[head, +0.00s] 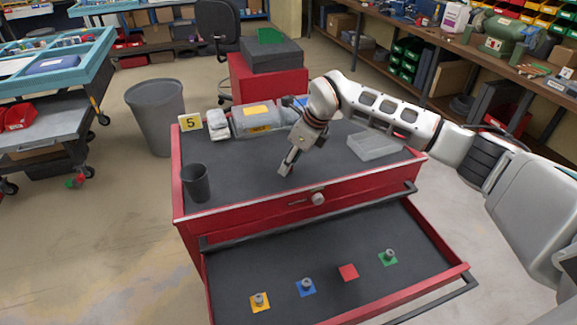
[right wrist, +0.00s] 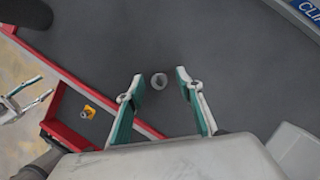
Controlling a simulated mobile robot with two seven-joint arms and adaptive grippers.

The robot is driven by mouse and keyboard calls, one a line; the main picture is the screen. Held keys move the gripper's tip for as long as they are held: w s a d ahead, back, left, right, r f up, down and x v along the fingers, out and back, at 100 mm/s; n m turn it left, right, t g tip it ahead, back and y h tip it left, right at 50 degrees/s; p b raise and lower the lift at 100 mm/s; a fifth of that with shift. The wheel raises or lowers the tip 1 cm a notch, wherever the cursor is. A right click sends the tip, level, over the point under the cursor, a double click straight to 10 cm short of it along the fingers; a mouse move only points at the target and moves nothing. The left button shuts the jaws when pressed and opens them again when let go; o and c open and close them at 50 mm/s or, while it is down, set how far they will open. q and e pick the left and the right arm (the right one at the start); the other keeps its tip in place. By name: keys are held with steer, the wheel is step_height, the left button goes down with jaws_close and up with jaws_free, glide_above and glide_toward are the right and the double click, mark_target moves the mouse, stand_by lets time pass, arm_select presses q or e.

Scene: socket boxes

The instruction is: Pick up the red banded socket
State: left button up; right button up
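A small grey socket (right wrist: 159,80) stands on the dark top of the red cabinet (head: 330,188) in the right wrist view. Its band colour cannot be made out. My right gripper (head: 285,170) points down over the cabinet top. In the right wrist view its two fingers are apart, with the socket showing in the gap and nothing held. In the head view the socket is not visible, perhaps hidden by the gripper. The red square (head: 348,272) in the open drawer is bare. My left gripper (right wrist: 17,95) shows small at the right wrist view's left edge, fingers apart.
The drawer (head: 225,288) also holds sockets on yellow (head: 260,300), blue (head: 306,286) and green (head: 388,257) squares. A black cup (head: 196,182), a number 5 sign (head: 190,122) and a clear bin (head: 375,146) stand on the cabinet top. Its front middle is mostly clear.

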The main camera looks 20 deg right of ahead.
jaws_close()
steer(key=shift+r, duration=0.15)
